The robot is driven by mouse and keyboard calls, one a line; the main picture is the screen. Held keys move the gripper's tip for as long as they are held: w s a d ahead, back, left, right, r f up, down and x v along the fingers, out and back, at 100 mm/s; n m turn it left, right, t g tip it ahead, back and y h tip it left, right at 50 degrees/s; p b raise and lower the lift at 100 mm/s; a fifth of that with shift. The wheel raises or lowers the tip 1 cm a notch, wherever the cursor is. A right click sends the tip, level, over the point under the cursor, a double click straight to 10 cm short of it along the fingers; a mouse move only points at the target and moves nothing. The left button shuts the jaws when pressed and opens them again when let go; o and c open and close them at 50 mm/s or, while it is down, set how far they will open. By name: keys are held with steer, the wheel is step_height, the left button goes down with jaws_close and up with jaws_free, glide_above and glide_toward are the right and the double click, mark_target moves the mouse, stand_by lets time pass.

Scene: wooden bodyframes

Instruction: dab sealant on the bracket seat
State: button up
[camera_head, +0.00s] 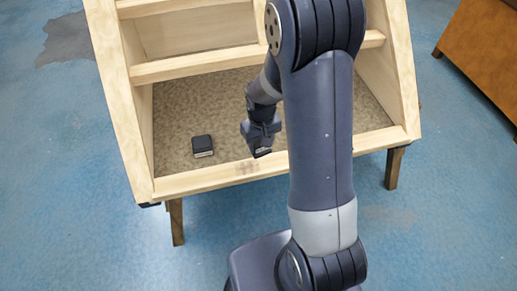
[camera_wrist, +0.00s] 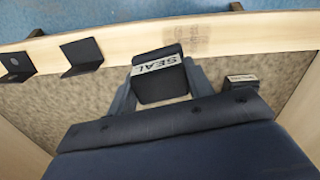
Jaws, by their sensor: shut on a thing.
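My gripper (camera_head: 262,150) is shut on a black block with a white label reading "SEAL" (camera_wrist: 158,84). In the wrist view the gripper's fingers (camera_wrist: 160,75) show on both sides of the block. The block is close to the front wooden rail (camera_head: 200,182); I cannot tell whether it touches it. A faint brownish mark (camera_head: 247,168) is on the rail, perhaps the bracket seat. In the wrist view the mark (camera_wrist: 187,38) lies just beyond the block, uncovered. Two black angle brackets (camera_wrist: 82,57) (camera_wrist: 15,66) are at the rail in the wrist view, hidden in the head view.
A second black block with a pale label (camera_head: 202,146) rests on the speckled floor panel (camera_head: 180,115), left of my gripper. The wooden frame's side walls (camera_head: 118,95) and crossbar (camera_head: 200,65) enclose the space. A brown wooden piece (camera_head: 490,50) stands at the right.

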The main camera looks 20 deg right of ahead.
steer(key=shift+f+b, duration=0.3)
steer(key=shift+b, duration=0.6)
steer(key=shift+f, duration=0.1)
